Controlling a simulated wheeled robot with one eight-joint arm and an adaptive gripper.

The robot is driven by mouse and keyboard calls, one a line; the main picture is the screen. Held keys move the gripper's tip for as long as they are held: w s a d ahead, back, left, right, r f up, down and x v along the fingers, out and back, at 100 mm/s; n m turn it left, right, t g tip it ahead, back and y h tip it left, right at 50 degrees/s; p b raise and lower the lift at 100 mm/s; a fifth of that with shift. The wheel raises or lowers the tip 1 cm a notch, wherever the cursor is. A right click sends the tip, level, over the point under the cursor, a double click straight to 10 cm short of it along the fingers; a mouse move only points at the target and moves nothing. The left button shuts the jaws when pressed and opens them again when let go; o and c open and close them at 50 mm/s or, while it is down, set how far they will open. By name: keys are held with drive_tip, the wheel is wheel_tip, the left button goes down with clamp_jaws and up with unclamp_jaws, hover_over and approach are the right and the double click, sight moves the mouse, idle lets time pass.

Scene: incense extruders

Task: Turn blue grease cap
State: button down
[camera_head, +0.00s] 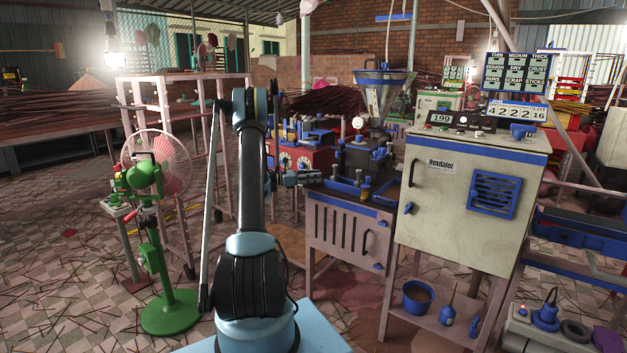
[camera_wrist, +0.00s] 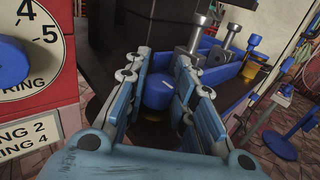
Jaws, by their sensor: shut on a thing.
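The blue grease cap (camera_wrist: 158,92), a round blue knob with a small pale mark on its face, is between the two fingers of my gripper (camera_wrist: 160,70) in the wrist view. The fingers flank it left and right and are shut on it; its lower part is in shadow. In the head view my gripper (camera_head: 308,178) reaches right to the machine bench, beside the red box, and is too small there to show the cap.
A red box with a numbered white dial (camera_wrist: 22,65) stands close on the left in the wrist view. Metal posts (camera_wrist: 192,42) and a blue tray wall (camera_wrist: 228,70) lie beyond and right. The white cabinet (camera_head: 463,195) stands right of the bench (camera_head: 350,232).

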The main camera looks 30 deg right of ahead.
drive_tip(key=shift+w+m+g+y, duration=0.2)
drive_tip(key=shift+m+g+y, duration=0.1)
drive_tip(key=shift+m+g, duration=0.3)
drive_tip(key=c, duration=1.5)
unclamp_jaws()
drive_tip(key=shift+o, duration=0.9)
drive_tip(key=shift+s, duration=0.1)
drive_tip(key=shift+a, duration=0.1)
drive_tip(key=v, duration=1.2)
drive_tip(key=shift+w, duration=0.25)
drive_tip(key=shift+f, duration=0.1)
